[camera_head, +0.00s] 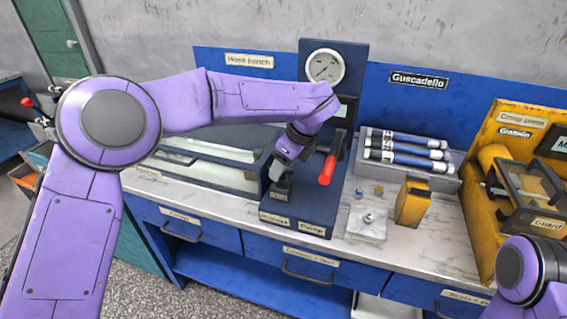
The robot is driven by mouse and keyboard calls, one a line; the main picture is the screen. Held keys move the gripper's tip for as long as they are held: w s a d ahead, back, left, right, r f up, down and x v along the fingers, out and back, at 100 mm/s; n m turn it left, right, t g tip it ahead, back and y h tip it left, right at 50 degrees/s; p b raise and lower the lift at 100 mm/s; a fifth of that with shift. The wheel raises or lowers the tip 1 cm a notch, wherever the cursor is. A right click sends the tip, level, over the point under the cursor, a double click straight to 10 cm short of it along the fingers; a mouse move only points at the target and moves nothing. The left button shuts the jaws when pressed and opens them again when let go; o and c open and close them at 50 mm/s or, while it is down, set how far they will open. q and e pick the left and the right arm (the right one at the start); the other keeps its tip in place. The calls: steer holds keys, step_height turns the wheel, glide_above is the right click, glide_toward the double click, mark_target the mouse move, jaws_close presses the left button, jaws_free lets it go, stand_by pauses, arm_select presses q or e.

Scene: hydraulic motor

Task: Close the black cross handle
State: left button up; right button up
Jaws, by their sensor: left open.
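A dark blue hydraulic unit (311,207) with a round gauge (325,67) on its upright back panel stands on the bench. My left gripper (275,178) points down over the left part of its base and is open. A small dark part (280,191) shows just below the gripper's fingers; it may be the black cross handle, but the gripper covers much of it and its shape is unclear. I cannot tell whether the fingers touch it. My right arm shows at the lower right, with its gripper out of view.
A red-gripped lever (327,168) stands close to the right of my left gripper. A tray of several cylinders (408,146), a yellow block (412,202) and a yellow press (520,185) are farther right. A low glass-topped case (215,150) lies left, behind my left arm.

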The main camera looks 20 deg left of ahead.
arm_select(q)
steer(key=shift+s+r, duration=0.1)
steer(key=shift+s, duration=0.05)
jaws_close()
steer(key=shift+f+m+b, duration=0.25)
steer(key=shift+m+b, duration=0.05)
steer(key=shift+b, duration=0.4)
steer(key=shift+r, duration=0.25)
jaws_free()
steer(key=v, duration=1)
steer(key=shift+d+r, duration=0.15)
steer(key=shift+r, duration=0.05)
